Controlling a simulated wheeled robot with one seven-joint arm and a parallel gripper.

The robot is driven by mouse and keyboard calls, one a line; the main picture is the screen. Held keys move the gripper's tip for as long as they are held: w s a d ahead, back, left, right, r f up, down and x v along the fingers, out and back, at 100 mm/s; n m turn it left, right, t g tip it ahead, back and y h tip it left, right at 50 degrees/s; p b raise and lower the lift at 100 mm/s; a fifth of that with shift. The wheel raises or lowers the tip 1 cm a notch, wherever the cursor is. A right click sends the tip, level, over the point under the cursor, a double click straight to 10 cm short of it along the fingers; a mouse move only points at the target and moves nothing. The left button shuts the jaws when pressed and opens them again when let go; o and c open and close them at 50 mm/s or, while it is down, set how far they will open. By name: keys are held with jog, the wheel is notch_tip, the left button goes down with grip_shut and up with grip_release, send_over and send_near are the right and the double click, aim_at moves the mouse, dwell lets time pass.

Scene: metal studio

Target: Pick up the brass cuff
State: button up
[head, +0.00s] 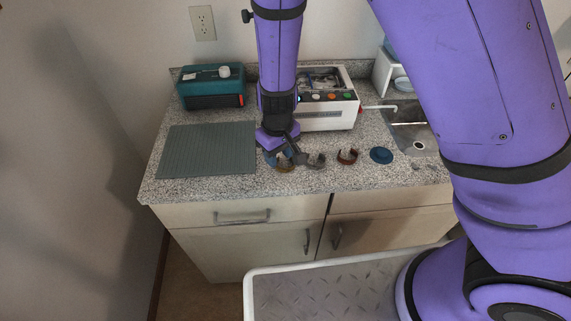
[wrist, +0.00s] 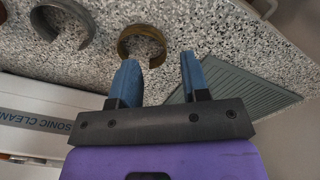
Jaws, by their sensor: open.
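The brass cuff (head: 285,165) is a dull golden-brown open band on the granite counter, partly hidden by my gripper in the head view. It shows more fully in the wrist view (wrist: 143,32), ahead of my fingertips and nearer the left one. My gripper (head: 283,154) hangs over the counter right by the cuff. Its two blue fingers (wrist: 160,70) are apart with nothing held between them. I cannot tell the exact height of the fingertips above the counter.
A grey cuff (head: 316,161) and a copper-coloured cuff (head: 347,157) lie to the right of it, then a blue disc (head: 381,155). A ribbed grey-green mat (head: 207,150) lies left. Behind stand a teal device (head: 212,88) and a white ultrasonic cleaner (head: 328,115). A sink (head: 415,130) is at right.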

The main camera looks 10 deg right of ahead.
aim_at(279, 169)
jog(key=shift+f, duration=1.65)
grip_shut()
